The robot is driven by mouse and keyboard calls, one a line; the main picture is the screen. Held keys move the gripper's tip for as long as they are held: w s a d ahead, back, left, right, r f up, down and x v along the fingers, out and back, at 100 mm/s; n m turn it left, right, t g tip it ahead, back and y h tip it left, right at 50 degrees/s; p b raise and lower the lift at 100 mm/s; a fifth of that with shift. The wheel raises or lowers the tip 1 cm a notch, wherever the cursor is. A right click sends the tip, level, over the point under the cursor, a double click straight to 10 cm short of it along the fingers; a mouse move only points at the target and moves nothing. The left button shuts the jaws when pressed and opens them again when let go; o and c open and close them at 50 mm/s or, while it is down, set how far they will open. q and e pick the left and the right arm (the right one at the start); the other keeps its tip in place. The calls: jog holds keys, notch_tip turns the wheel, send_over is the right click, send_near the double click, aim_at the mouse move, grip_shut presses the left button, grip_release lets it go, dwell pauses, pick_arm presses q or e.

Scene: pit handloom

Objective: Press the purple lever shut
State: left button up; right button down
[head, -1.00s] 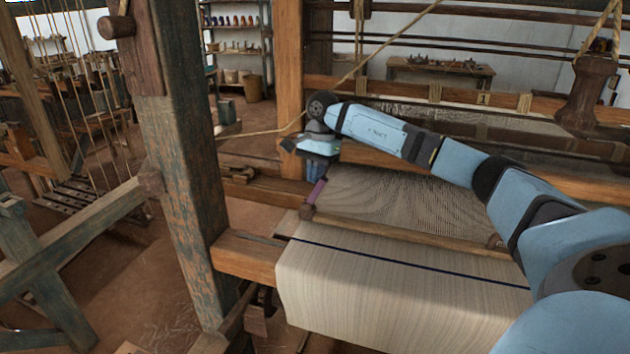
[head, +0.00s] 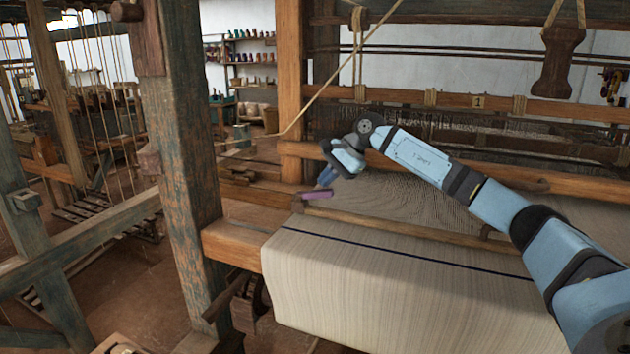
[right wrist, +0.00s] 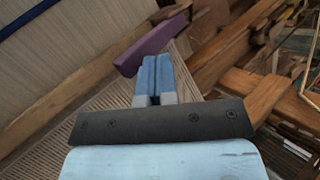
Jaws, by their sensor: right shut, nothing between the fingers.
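The purple lever (head: 316,194) lies nearly flat at the left end of the wooden breast beam, by the corner of the woven cloth (head: 400,272). In the right wrist view the purple lever (right wrist: 151,46) crosses just beyond my fingertips. My right gripper (head: 324,180) reaches down to the lever from behind; its blue fingers (right wrist: 154,74) are shut together with nothing between them. The fingertips are at the lever's edge; I cannot tell for sure whether they touch. My left gripper is not in view.
A thick wooden post (head: 178,160) stands left of the cloth. Striped warp threads (head: 400,205) spread behind the beam under my right arm. A cord (head: 345,75) slants down behind the gripper. A shelf with spools (head: 252,50) stands far back.

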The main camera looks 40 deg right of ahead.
jog(key=shift+s+d+f, duration=0.1)
jog(key=shift+s+f, duration=0.05)
jog(key=shift+f, duration=0.3)
jog(key=shift+f+b, duration=0.2)
jog(key=shift+b, duration=0.25)
jog(key=shift+f, duration=0.25)
jog(key=shift+s+d+f+b, duration=0.1)
jog(key=shift+d+f+b, duration=0.1)
jog(key=shift+b, duration=0.15)
jog(key=shift+s+f, duration=0.15)
jog(key=shift+f, duration=0.05)
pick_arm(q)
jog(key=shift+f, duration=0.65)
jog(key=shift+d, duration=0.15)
pick_arm(e)
jog(key=shift+a+f, duration=0.1)
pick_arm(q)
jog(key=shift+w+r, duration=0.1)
